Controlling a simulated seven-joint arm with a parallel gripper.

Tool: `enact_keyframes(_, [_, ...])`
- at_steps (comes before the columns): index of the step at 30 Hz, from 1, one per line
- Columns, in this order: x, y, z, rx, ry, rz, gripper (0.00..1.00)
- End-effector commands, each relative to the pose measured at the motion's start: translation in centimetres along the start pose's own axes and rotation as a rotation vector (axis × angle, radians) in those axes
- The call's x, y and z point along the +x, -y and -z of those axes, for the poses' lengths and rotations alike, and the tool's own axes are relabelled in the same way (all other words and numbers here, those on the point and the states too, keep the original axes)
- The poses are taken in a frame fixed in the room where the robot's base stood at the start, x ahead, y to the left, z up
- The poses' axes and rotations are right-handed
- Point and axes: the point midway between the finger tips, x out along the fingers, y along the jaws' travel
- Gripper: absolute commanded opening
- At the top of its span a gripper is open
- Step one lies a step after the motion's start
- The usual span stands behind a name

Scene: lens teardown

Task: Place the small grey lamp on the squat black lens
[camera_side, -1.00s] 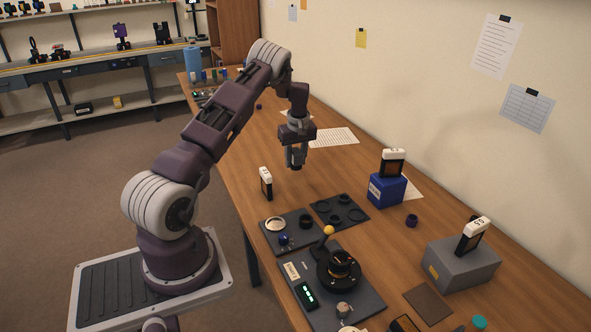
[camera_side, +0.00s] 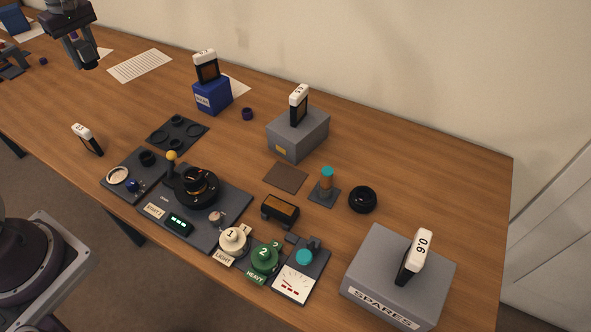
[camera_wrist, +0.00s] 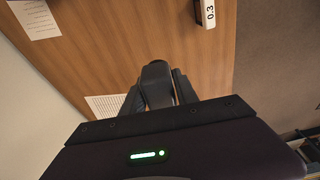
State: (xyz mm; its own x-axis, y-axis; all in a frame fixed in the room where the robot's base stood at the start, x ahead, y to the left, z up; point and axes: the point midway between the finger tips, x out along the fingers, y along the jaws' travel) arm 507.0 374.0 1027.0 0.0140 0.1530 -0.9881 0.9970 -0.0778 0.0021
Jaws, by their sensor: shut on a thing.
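My gripper (camera_side: 84,56) is at the upper left of the side view, above the table and left of a printed sheet. It is shut on a dark grey, rounded piece that looks to be the small grey lamp (camera_wrist: 157,78), seen between the fingers in the wrist view. In the side view the fingers mostly hide it. The squat black lens (camera_side: 362,199) lies flat on the table at right of centre, far from my gripper. Its top looks clear.
The grey SPARES box (camera_side: 365,278) with a tag stands right of the lens. A teal-topped cylinder (camera_side: 327,180) stands left of it. A grey box (camera_side: 298,135), a blue box (camera_side: 212,96) and a dark turntable station (camera_side: 195,190) lie between my gripper and the lens.

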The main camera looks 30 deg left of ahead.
Motion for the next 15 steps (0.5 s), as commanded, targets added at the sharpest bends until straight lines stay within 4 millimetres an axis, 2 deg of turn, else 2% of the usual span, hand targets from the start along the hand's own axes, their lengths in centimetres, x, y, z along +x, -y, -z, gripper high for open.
enact_keyframes(8, [-0.4, -5.0, -3.8, 0.137, 0.001, -0.024, 0.00])
enact_keyframes(11, [-0.9, -7.5, -6.0, 0.211, 0.000, -0.040, 0.00])
enact_keyframes(15, [-1.8, -11.7, -10.6, 0.348, -0.002, -0.065, 0.00])
